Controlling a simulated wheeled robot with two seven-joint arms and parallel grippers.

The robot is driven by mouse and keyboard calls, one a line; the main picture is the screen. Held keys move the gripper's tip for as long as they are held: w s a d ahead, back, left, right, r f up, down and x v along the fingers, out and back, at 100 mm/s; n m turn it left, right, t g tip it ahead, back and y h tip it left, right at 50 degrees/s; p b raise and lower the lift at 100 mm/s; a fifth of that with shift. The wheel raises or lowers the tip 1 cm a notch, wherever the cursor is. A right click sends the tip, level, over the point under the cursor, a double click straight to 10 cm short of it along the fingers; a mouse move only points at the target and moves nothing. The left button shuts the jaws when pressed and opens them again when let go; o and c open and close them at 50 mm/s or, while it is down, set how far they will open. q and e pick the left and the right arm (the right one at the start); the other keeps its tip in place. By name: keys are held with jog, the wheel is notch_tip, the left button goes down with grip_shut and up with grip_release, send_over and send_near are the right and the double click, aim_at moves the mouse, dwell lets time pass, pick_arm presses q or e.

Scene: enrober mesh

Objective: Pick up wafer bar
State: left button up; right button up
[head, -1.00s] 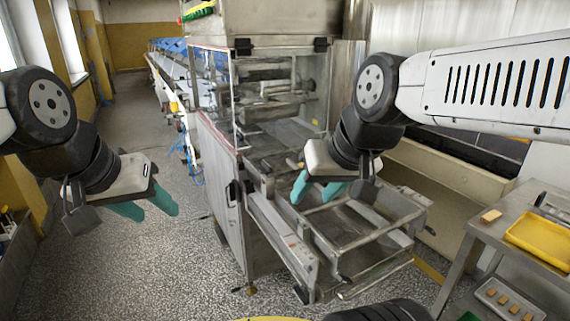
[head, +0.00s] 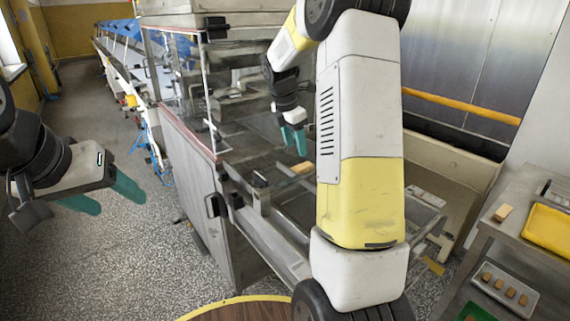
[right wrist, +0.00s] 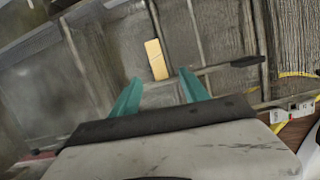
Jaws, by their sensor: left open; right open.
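A tan wafer bar (head: 302,168) lies on the enrober mesh, inside the machine, partly hidden by my right arm in the head view. In the right wrist view the wafer bar (right wrist: 156,58) lies lengthwise ahead of the fingers, its near end in line with the gap between the tips. My right gripper (head: 294,142) is open with green fingers, empty, above and beyond the bar in the head view. It also shows in the right wrist view (right wrist: 160,80). My left gripper (head: 118,202) is open and empty over the floor at left.
A clear-panelled machine housing (head: 178,75) stands left of the mesh. At right, a steel side table (head: 480,205) holds another tan bar (head: 503,213) and a yellow tray (head: 532,222). A grey tray (head: 482,276) with several bars lies lower.

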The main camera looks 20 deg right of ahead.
aim_at(301, 166)
jog(key=shift+w+d+f+n, duration=0.2)
jog(key=shift+w+f, duration=0.05)
jog(key=shift+f, duration=0.2)
jog(key=shift+w+d+f+n, duration=0.2)
jog(key=shift+f, duration=0.2)
jog(key=shift+x, duration=3.6)
jog(key=shift+d+f, duration=0.1)
jog(key=c, duration=1.1)
